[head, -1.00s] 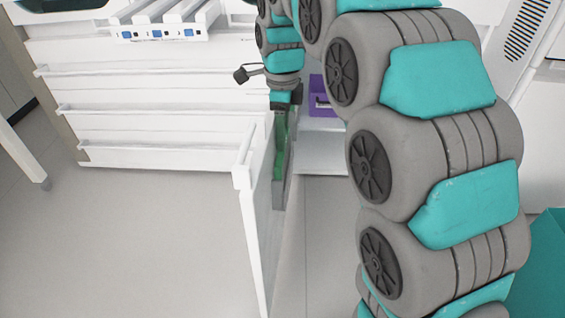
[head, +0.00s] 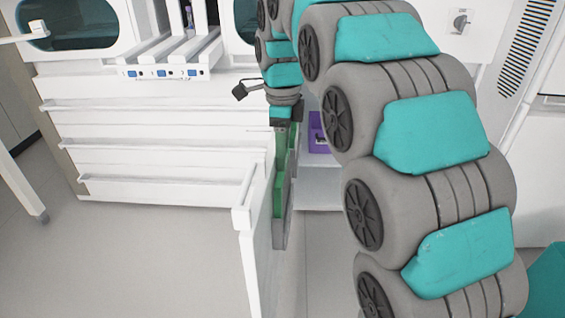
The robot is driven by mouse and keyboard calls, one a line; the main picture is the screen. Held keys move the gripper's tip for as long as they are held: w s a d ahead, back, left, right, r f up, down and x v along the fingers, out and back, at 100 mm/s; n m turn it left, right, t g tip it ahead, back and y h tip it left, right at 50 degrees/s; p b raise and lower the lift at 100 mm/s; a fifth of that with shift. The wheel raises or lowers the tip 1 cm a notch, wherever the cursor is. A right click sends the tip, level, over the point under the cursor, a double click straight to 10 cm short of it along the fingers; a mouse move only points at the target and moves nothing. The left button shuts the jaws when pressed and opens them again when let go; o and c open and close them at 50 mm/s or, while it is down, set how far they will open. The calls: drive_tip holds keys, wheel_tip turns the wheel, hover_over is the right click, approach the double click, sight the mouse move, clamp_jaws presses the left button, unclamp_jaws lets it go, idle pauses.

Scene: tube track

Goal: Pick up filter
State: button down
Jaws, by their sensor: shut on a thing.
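My gripper (head: 281,118) points down at the inner side of an open white door (head: 256,240). It is small and far off in the head view, at the end of my arm. It is shut on the filter (head: 279,190), which looks like a green, thin, upright panel below the jaws. The filter's lower part stands in or against a grey holder beside the door. I cannot tell whether its bottom touches the holder. The fingertips are hard to make out.
A purple object (head: 319,140) sits in the white opening behind the gripper. White drawers (head: 150,150) fill the left side, with white rails (head: 165,60) on top. The floor (head: 130,260) in front is clear. My arm hides much of the right side.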

wheel_tip(320, 180, up, 2)
drive_tip(key=shift+d+r, duration=0.1)
drive_tip(key=shift+d, duration=0.05)
drive_tip(key=s+d, duration=0.2)
drive_tip(key=d, duration=1.5)
drive_tip(key=shift+s+d+b, duration=0.15)
drive_tip(key=shift+d+b, duration=0.15)
drive_tip(key=shift+b, duration=0.15)
drive_tip(key=shift+r+p, duration=1.2)
drive_tip(key=shift+r, duration=0.9)
drive_tip(key=shift+f, duration=0.1)
